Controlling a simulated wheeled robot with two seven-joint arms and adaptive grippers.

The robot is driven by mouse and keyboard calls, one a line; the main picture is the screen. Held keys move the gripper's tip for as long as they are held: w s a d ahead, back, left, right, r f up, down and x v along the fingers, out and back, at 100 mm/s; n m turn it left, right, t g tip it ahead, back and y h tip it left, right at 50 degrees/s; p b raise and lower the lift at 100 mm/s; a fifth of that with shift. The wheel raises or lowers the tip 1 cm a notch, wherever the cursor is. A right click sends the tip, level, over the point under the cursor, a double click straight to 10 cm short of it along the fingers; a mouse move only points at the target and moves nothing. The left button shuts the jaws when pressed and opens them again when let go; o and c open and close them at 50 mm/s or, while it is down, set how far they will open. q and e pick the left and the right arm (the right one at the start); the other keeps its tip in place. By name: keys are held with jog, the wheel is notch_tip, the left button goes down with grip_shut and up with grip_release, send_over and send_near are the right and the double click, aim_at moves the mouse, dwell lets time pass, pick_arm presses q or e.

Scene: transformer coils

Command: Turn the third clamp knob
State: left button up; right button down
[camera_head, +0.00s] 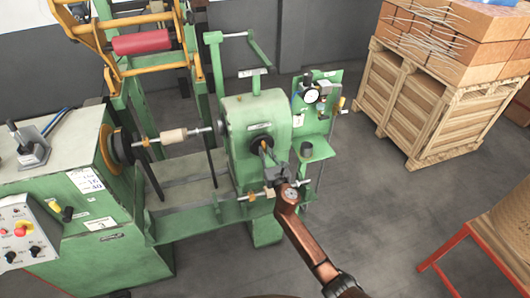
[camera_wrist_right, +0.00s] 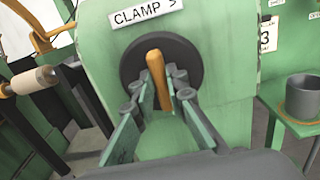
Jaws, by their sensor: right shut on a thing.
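The clamp knob is a dark round disc (camera_wrist_right: 185,62) with an orange-tan handle bar (camera_wrist_right: 156,75) across it. My left gripper is not in view.
A wooden spindle (camera_head: 172,137) is left of the housing. A grey cup (camera_wrist_right: 303,95) stands on a green shelf at right. A control panel (camera_head: 28,235) is at lower left.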

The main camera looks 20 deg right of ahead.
jog(key=shift+m, duration=0.3)
jog(key=m, duration=0.3)
jog(key=shift+d+f+m+b, duration=0.1)
jog(key=shift+d+m+b, duration=0.05)
jog(key=shift+m+b, duration=0.15)
jog(key=shift+f+m+p, duration=0.25)
jog(key=shift+m+p, duration=0.1)
jog(key=shift+m, duration=4.3)
jog(key=shift+f+m+p, duration=0.25)
jog(key=shift+m+p, duration=0.1)
jog(key=shift+m, duration=4.25)
jog(key=shift+f+m+p, duration=0.25)
jog(key=shift+m+p, duration=0.1)
jog(key=shift+m, duration=4.3)
jog(key=c, duration=1.9)
grip_release()
jog(key=shift+c, duration=0.2)
